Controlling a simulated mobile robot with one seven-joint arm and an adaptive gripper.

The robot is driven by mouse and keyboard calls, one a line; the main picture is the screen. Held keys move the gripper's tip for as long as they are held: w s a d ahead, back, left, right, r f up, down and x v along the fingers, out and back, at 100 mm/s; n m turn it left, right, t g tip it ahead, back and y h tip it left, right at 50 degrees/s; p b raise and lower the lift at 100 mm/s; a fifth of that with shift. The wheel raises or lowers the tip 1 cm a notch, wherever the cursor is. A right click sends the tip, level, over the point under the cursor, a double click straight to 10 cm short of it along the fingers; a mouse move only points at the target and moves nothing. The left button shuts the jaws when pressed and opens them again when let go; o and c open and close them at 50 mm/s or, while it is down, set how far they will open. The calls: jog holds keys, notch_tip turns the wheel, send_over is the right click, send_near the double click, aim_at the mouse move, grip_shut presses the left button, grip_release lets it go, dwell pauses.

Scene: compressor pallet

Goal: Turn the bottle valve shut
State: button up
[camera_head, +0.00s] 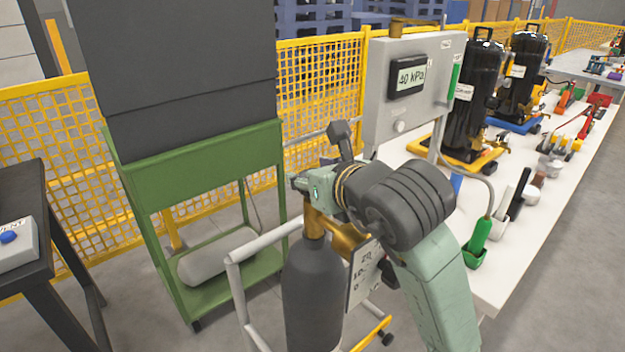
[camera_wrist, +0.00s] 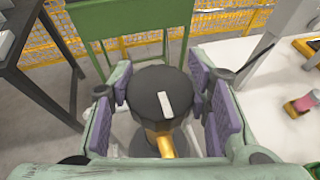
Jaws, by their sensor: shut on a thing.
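The dark grey bottle (camera_head: 313,290) stands upright on a trolley, with a brass valve (camera_head: 314,222) on top. My gripper (camera_head: 318,187) is at the top of this valve and hides most of its knob in the head view. In the wrist view, the round black valve knob (camera_wrist: 150,84) with a white bar mark (camera_wrist: 165,104) sits between the purple pads of my gripper (camera_wrist: 163,90). The pads are closed on the knob's left and right sides. The white mark points nearly straight up and down the picture. The brass valve body (camera_wrist: 164,145) shows below the knob.
The trolley's grey tube handle (camera_head: 255,245) is left of the bottle. A green cart (camera_head: 205,155) stands behind left, a dark bench (camera_head: 40,185) far left. A grey gauge box (camera_head: 405,125) rises behind my arm. The white table (camera_head: 510,250) at right carries compressors and tools.

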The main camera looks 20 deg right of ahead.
jog(key=o, duration=1.2)
jog(key=v, duration=1.2)
jog(key=shift+s, duration=0.1)
